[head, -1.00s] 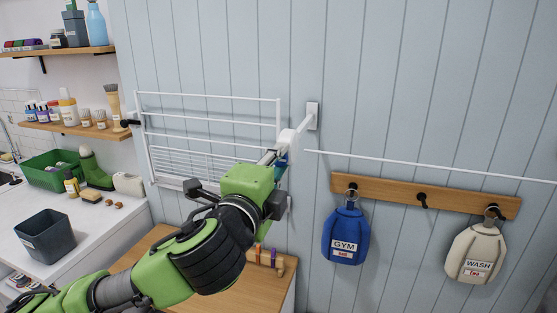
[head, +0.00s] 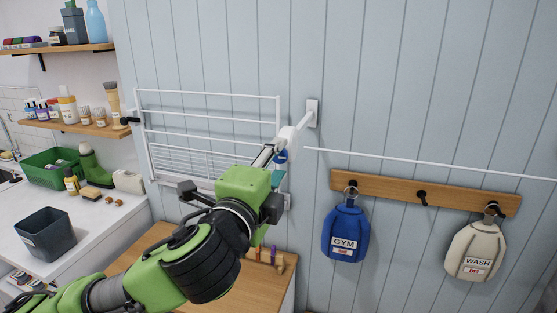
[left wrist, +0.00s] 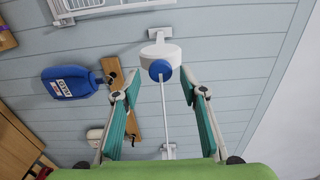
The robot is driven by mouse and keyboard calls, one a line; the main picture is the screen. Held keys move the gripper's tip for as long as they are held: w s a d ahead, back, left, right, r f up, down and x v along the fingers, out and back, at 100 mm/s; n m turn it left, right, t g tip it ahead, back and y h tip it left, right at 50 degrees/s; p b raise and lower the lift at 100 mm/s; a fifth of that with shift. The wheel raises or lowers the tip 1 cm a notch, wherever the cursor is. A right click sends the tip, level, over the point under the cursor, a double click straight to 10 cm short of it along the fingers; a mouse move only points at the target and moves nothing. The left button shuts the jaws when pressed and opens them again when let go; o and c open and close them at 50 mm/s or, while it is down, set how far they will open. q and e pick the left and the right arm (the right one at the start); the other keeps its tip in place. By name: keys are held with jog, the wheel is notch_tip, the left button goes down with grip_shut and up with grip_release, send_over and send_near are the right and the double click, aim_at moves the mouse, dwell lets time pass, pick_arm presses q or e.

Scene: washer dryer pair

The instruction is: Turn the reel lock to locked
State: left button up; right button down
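The line reel is a white housing (head: 289,139) on a wall bracket, with a blue knob (head: 281,156) on its underside. In the left wrist view the round blue knob (left wrist: 160,70) sits on the front of the white reel (left wrist: 170,51), ahead of the fingers. No marking shows its lock position. My left gripper (head: 268,156) is just left of and below the knob in the head view. In the left wrist view its teal-padded fingers (left wrist: 160,88) are spread, empty, and apart from the knob, which lies between their tips. My right gripper is out of view.
A white drying rack (head: 210,98) is on the wall to the left. A white line (head: 430,163) runs right from the reel. A hook rail (head: 390,196) holds a blue GYM bag (head: 345,232) and a cream WASH bag (head: 476,250). A wooden worktop (head: 270,290) lies below.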

pick_arm(q)
jog(key=v, duration=0.6)
